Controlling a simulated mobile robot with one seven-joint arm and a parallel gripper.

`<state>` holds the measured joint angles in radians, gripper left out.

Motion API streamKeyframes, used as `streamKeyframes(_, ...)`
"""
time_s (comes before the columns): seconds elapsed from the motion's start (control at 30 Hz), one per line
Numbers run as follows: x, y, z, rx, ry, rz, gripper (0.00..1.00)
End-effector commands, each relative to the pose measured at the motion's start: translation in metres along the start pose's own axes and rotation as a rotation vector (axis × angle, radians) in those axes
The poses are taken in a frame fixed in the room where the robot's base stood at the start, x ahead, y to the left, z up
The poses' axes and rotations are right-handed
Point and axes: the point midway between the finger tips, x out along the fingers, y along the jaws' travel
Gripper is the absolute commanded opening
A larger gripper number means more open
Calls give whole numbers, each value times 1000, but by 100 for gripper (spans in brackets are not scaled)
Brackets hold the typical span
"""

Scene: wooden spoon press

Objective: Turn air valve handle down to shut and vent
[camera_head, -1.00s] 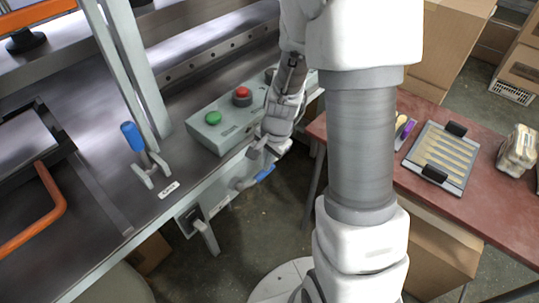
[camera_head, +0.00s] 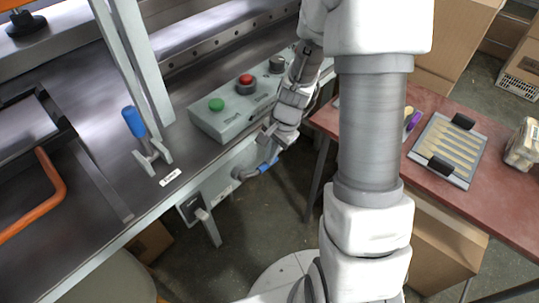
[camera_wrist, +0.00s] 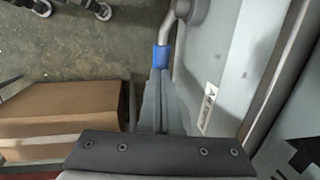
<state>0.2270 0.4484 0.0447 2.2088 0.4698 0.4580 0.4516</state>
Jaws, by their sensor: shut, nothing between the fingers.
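The air valve handle is a bent grey metal lever with a blue sleeve (camera_head: 268,163), on the front of the press just below the table edge. In the head view it points sideways to the right, slightly upward. In the wrist view, the blue sleeve (camera_wrist: 160,58) is at the top middle and the bare metal lever curves away beyond it. My gripper (camera_head: 267,134) is just above the sleeve in the head view. In the wrist view my gripper's fingers (camera_wrist: 159,78) are shut and empty, their tips right at the sleeve's near end; I cannot tell whether they touch.
A control box (camera_head: 232,108) with green and red buttons sits on the press table close to my gripper. A toggle clamp with a blue grip (camera_head: 133,123) stands to its left. A dark switch (camera_head: 193,208) is on the front panel. A red table (camera_head: 480,215) stands at right.

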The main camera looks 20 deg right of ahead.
Motion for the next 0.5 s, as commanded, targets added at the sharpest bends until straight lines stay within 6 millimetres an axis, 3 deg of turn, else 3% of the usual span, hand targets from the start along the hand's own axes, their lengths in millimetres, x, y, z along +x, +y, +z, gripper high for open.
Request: streamKeyframes(0.5,41,8,-12,95,-453,-1,0)
